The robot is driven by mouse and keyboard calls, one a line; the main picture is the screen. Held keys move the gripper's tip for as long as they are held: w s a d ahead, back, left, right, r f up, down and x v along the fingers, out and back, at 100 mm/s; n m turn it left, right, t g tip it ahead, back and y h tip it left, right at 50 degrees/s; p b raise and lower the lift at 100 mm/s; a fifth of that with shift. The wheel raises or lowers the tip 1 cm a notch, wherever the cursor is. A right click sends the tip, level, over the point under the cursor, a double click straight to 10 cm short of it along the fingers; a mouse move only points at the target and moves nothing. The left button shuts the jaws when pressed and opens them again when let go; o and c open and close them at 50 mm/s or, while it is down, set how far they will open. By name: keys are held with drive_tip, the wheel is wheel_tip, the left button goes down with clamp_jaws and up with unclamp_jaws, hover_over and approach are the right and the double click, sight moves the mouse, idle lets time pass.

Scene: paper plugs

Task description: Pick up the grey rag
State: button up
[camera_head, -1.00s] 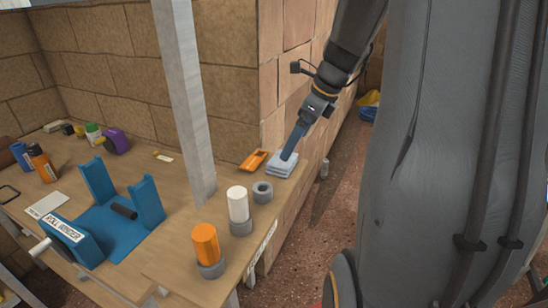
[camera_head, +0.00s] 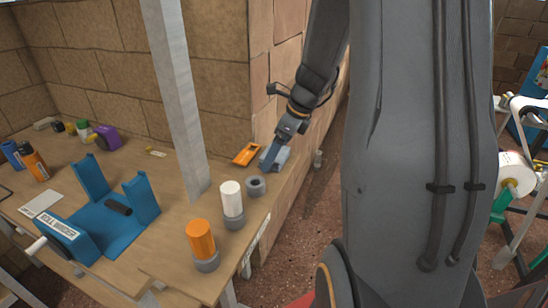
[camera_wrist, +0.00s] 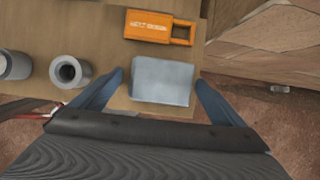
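The grey rag (camera_wrist: 162,82) is a folded, pale grey-blue square on the wooden bench top, close to its edge in the wrist view. It also shows in the head view (camera_head: 281,157), partly covered by my gripper (camera_head: 268,166). In the wrist view my gripper (camera_wrist: 161,79) is open, with one blue finger on each side of the rag. A narrow gap shows between each finger and the rag. I cannot tell whether the fingertips are level with the rag or above it.
An orange padlock-shaped tag (camera_wrist: 160,27) lies just beyond the rag. A grey ring (camera_head: 256,186), a white roll (camera_head: 231,198) and an orange roll (camera_head: 201,238) stand nearby. A metal post (camera_head: 175,100) rises from the bench. A blue roll winder (camera_head: 110,215) sits to the left.

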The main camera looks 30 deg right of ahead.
drive_tip(key=c, duration=0.9)
drive_tip(key=shift+o, duration=0.2)
wheel_tip(320, 180, up, 10)
drive_tip(key=b, duration=0.1)
drive_tip(key=o, duration=0.3)
drive_tip(key=shift+c, duration=1)
drive_tip(key=shift+d, duration=0.1)
